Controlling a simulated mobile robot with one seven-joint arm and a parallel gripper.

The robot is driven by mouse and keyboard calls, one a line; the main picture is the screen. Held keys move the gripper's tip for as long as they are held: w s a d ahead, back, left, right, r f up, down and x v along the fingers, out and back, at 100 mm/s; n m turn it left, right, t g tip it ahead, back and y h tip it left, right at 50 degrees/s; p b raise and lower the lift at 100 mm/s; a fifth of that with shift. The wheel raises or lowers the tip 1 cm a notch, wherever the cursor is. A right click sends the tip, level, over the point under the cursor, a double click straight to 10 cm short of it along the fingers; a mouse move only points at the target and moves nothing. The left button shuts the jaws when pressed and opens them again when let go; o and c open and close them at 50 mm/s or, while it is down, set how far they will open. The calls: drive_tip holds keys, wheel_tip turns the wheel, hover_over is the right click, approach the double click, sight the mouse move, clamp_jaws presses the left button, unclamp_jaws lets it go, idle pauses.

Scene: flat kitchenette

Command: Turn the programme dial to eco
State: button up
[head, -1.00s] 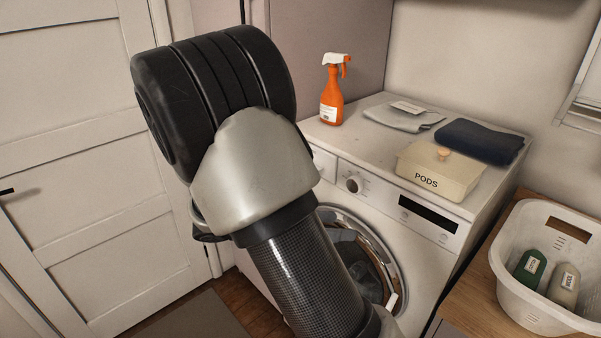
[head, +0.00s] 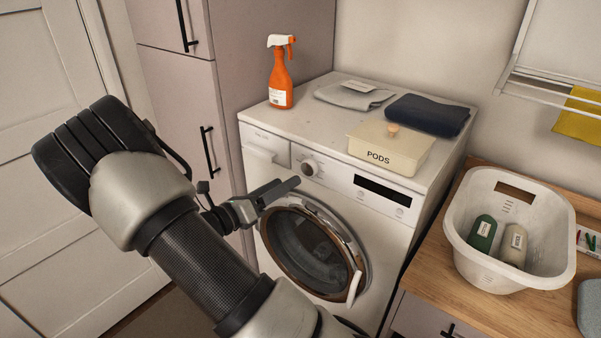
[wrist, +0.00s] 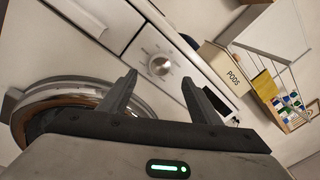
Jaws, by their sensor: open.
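The programme dial (head: 309,167) is a round knob on the washing machine's (head: 334,176) front panel, left of the dark display. In the wrist view the dial (wrist: 159,66) shows ahead of my fingers, between them and apart from them. Marks surround it, but they are too small to read, so I cannot tell its setting. My gripper (head: 280,190) is in front of the machine, below and left of the dial in the head view. Its two fingers in the wrist view (wrist: 160,92) are spread apart with nothing between them.
The round door (head: 312,250) is below my gripper. On top stand an orange spray bottle (head: 280,75), folded cloths (head: 428,115) and a PODS box (head: 385,150). A white basket (head: 510,275) with bottles sits on the wooden counter at right. A tall cabinet (head: 180,95) stands at left.

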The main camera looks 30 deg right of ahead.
sight(307, 170)
drive_tip(key=x, duration=0.7)
drive_tip(key=shift+d, duration=0.25)
drive_tip(key=c, duration=1)
drive_tip(key=shift+c, duration=0.2)
